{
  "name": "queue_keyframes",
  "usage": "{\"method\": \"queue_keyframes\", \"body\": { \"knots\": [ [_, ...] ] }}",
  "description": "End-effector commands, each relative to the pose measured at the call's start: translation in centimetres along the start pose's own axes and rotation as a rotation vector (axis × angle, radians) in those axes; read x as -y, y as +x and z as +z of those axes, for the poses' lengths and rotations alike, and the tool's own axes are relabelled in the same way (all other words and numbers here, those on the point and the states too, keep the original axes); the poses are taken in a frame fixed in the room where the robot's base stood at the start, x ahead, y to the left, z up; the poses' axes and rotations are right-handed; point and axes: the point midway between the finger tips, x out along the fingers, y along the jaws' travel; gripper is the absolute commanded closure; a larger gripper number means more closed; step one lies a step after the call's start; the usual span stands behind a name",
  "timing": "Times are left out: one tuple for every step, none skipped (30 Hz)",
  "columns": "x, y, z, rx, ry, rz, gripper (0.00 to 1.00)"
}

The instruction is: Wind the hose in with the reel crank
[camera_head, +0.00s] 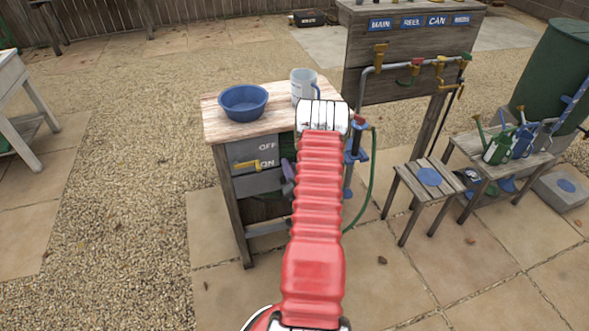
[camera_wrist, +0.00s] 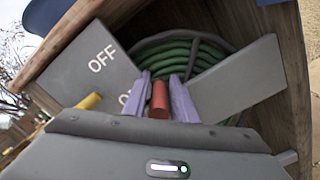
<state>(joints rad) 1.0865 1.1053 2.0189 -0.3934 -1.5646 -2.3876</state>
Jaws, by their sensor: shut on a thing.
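In the wrist view my gripper (camera_wrist: 159,88) has its two purple fingers closed around a red crank handle (camera_wrist: 159,104). Behind it the green hose (camera_wrist: 185,50) lies in several coils on the dark reel (camera_wrist: 225,46), inside a wooden stand. A green hose length (camera_head: 372,185) hangs in a loop at the stand's right side.
A grey OFF/ON panel with a yellow lever (camera_head: 247,165) faces front. A tap board (camera_head: 400,60), a stool (camera_head: 425,184) and a bench with watering cans (camera_head: 500,148) stand right.

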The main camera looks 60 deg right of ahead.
Motion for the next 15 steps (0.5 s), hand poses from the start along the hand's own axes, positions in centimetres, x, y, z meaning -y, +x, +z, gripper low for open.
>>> {"method": "queue_keyframes", "body": {
  "knots": [
    [-0.24,-0.20,-1.07,-0.021,0.007,-0.001,1.00],
    [-0.30,-0.22,-1.15,-0.022,0.007,-0.002,1.00],
    [-0.37,-0.25,-1.26,-0.023,0.008,-0.003,1.00],
    [-0.40,-0.27,-1.33,-0.023,0.008,-0.004,1.00],
    [-0.43,-0.28,-1.39,-0.024,0.008,-0.004,1.00],
    [-0.46,-0.31,-1.47,-0.025,0.008,-0.005,1.00],
    [-0.47,-0.32,-1.52,-0.025,0.008,-0.006,1.00],
    [-0.47,-0.34,-1.57,-0.026,0.009,-0.007,1.00],
    [-0.47,-0.36,-1.61,-0.026,0.009,-0.007,1.00],
    [-0.47,-0.37,-1.64,-0.026,0.009,-0.007,1.00],
    [-0.46,-0.39,-1.66,-0.026,0.009,-0.008,1.00],
    [-0.45,-0.40,-1.68,-0.027,0.009,-0.008,1.00],
    [-0.44,-0.42,-1.70,-0.027,0.010,-0.008,1.00],
    [-0.42,-0.43,-1.71,-0.027,0.010,-0.009,1.00],
    [-0.41,-0.44,-1.71,-0.027,0.010,-0.009,1.00]
  ]
}}
